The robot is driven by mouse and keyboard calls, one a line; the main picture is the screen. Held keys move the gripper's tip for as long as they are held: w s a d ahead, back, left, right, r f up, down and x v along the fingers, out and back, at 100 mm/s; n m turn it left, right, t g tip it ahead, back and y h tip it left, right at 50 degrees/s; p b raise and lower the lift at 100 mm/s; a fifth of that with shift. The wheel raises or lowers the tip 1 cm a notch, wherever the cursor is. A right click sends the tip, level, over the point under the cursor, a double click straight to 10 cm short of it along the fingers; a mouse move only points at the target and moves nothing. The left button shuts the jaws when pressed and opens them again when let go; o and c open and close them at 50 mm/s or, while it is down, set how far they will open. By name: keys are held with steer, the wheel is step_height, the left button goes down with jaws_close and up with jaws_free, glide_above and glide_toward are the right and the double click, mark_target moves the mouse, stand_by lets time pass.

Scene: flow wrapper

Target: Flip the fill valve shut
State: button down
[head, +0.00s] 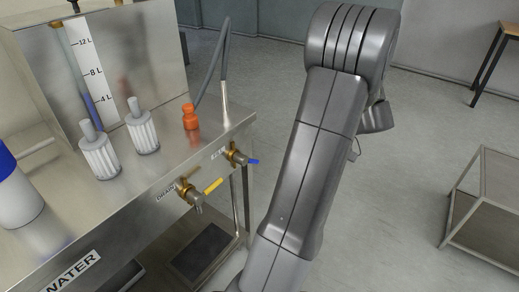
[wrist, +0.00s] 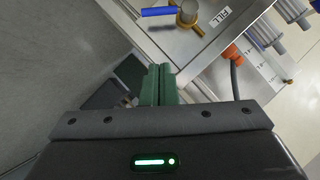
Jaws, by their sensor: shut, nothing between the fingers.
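The fill valve (head: 235,154) is a brass valve with a blue lever (head: 253,161) on the front of the steel bench. In the head view the lever points right, away from the valve body. In the wrist view the brass body (wrist: 188,13) sits near the top edge beside the FILL label (wrist: 221,17), and the blue lever (wrist: 158,11) extends left from it. My gripper (wrist: 161,68) shows green fingers pressed together, empty. In the wrist picture the fingertips are below the valve and apart from it. The head view does not show the fingers.
A drain valve (head: 190,192) with a yellow lever (head: 213,186) is nearby on the same bench front. An orange fitting (head: 190,117), a grey hose (head: 212,62) and two white ribbed cartridges (head: 143,128) stand on the bench top. The floor at right is open before a low table (head: 487,205).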

mark_target(247, 160)
steer(key=a+f+b, duration=0.3)
steer(key=a+f, duration=0.4)
steer(key=a, duration=0.4)
steer(key=shift+w+f+b, duration=0.2)
steer(key=shift+b, duration=0.1)
